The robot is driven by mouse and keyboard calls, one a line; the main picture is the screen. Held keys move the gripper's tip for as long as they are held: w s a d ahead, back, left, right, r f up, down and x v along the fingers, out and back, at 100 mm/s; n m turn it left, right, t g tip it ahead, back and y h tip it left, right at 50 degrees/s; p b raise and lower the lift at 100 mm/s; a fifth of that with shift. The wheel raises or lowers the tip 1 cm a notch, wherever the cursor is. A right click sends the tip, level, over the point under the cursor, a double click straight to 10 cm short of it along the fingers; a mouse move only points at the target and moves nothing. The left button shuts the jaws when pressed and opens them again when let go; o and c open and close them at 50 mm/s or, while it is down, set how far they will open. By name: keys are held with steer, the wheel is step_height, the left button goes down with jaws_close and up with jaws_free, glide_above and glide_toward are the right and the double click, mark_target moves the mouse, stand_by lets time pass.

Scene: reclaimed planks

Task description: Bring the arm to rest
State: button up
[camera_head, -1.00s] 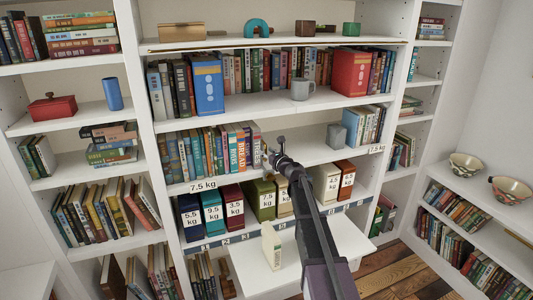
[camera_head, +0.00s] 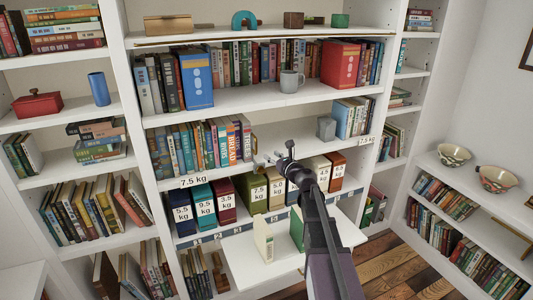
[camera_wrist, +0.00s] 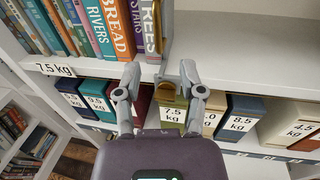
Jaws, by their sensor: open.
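My gripper (camera_head: 262,160) reaches in front of the bookcase, near the right end of a row of upright books (camera_head: 203,147). In the wrist view its two fingers (camera_wrist: 159,74) are spread apart with nothing held between them. Beyond and below the fingers is an olive box (camera_wrist: 173,117) labelled 7.5 kg. My arm stretches from the lower right of the head view and hides part of the box row and the white board below.
A row of weight-labelled boxes (camera_head: 202,208) stands on the lower shelf. A grey mug (camera_head: 291,81) stands above. Wooden floor (camera_head: 392,268) shows at right.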

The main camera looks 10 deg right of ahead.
steer(key=shift+s+d, duration=0.2)
steer(key=shift+s, duration=0.35)
steer(key=s+a+f+n+g+y, duration=0.1)
steer(key=s+a+f+n+g, duration=1.1)
steer(key=n, duration=0.7)
steer(key=s+d+f+n+g+h, duration=0.1)
steer(key=s+f+n+g+h, duration=0.1)
steer(key=s+n, duration=0.4)
steer(key=s+d+f+n+g+h, duration=0.2)
steer(key=s+n, duration=0.5)
steer(key=s, duration=0.6)
step_height(320, 180, down, 3)
steer(key=g+h, duration=0.1)
steer(key=h, duration=0.2)
steer(key=shift+s+r, duration=0.2)
